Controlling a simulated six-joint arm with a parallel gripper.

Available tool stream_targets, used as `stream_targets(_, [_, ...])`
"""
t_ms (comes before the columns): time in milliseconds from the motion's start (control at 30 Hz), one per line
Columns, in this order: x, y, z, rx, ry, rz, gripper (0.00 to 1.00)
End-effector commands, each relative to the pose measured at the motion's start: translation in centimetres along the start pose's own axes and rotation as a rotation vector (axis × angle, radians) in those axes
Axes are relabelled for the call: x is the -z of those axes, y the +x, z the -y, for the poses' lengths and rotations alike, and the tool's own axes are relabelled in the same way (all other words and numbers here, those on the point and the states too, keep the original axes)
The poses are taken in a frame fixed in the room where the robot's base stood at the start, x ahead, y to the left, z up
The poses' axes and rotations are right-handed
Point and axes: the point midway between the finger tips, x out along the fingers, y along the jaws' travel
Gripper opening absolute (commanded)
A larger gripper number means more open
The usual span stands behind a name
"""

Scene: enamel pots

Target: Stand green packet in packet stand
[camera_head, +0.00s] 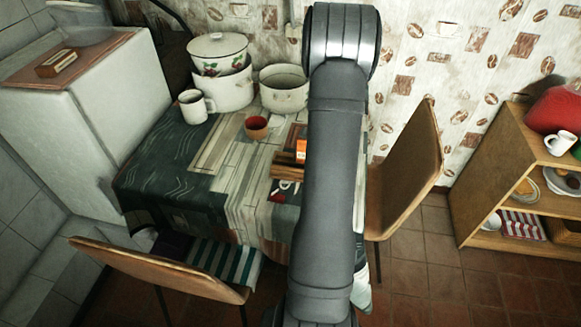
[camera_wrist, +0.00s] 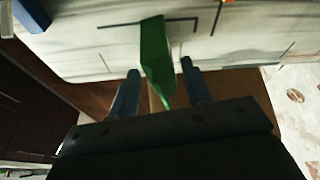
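In the wrist view, the green packet (camera_wrist: 155,50) is narrow and upright-looking, over the light patterned tablecloth. My gripper (camera_wrist: 160,75) has its two bluish fingers apart, one on each side of the packet's near end. A narrow gap shows on both sides, so the gripper looks open. In the head view, my arm hides the gripper and the green packet. A wooden holder (camera_head: 284,171) with an orange item (camera_head: 302,149) at it sits left of my arm on the table; it may be the packet stand, but it is partly hidden.
The table (camera_head: 180,165) also bears a red cup (camera_head: 256,128), a white mug (camera_head: 194,106), a lidded pot (camera_head: 220,75) and an open pot (camera_head: 284,90). A blue item (camera_wrist: 31,14) shows in the wrist view's corner. Chairs stand at the right (camera_head: 405,170) and front (camera_head: 165,268).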

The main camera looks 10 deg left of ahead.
Motion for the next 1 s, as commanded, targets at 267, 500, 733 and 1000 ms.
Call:
stream_targets(267, [0.0,0.0,0.0,0.0,0.0,0.0,0.11])
stream_targets(500, [0.0,-0.1,0.0,0.001,0.0,0.0,0.11])
stream_targets(733, [0.2,-0.8,0.1,0.001,0.001,0.0,0.11])
stream_targets(1000, [0.7,-2.1,0.0,0.001,0.001,0.0,0.11])
